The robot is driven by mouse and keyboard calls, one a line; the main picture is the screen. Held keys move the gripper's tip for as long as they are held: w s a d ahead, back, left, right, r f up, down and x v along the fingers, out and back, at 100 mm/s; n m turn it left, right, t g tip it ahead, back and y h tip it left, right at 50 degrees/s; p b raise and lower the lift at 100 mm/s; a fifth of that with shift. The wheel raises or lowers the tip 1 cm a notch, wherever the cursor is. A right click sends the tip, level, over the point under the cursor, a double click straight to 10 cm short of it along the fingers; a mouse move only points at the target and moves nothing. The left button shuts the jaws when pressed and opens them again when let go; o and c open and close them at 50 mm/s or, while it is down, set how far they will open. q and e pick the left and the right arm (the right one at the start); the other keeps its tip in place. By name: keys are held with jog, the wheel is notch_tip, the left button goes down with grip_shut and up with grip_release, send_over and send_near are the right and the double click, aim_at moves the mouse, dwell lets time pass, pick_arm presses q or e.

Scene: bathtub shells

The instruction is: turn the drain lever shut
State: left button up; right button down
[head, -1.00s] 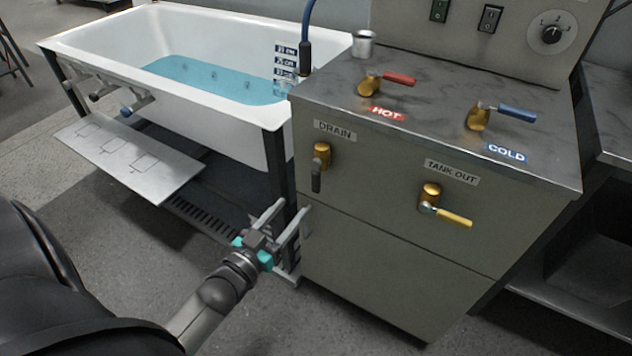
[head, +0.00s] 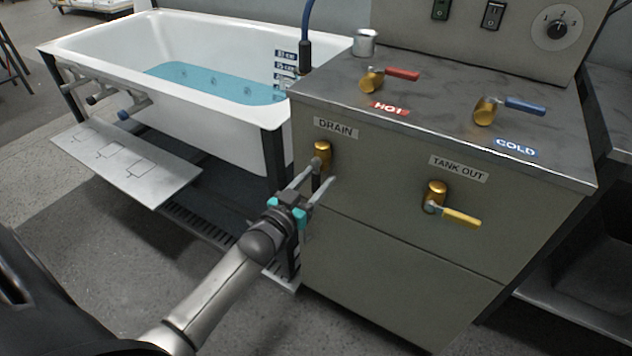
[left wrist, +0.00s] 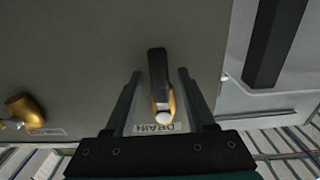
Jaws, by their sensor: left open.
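The drain valve (head: 321,152) is a brass body under the DRAIN label (head: 336,128) on the front of the grey cabinet. Its dark lever hangs down in the head view and is mostly hidden behind my left gripper there. In the left wrist view the dark drain lever (left wrist: 157,66) lies between the two fingers, with gaps on both sides. My left gripper (head: 318,178) is open around the lever, not closed on it. My right gripper is not in view.
The TANK OUT valve (head: 437,195) with a yellow lever is to the right on the same cabinet front. Red HOT (head: 398,73) and blue COLD (head: 523,105) levers are on the cabinet top (head: 430,98). A white bathtub (head: 200,122) with blue water stands left.

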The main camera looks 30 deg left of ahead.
pick_arm(q)
jog(key=shift+c, duration=0.2)
grip_shut()
dwell(0.3)
dwell(1.0)
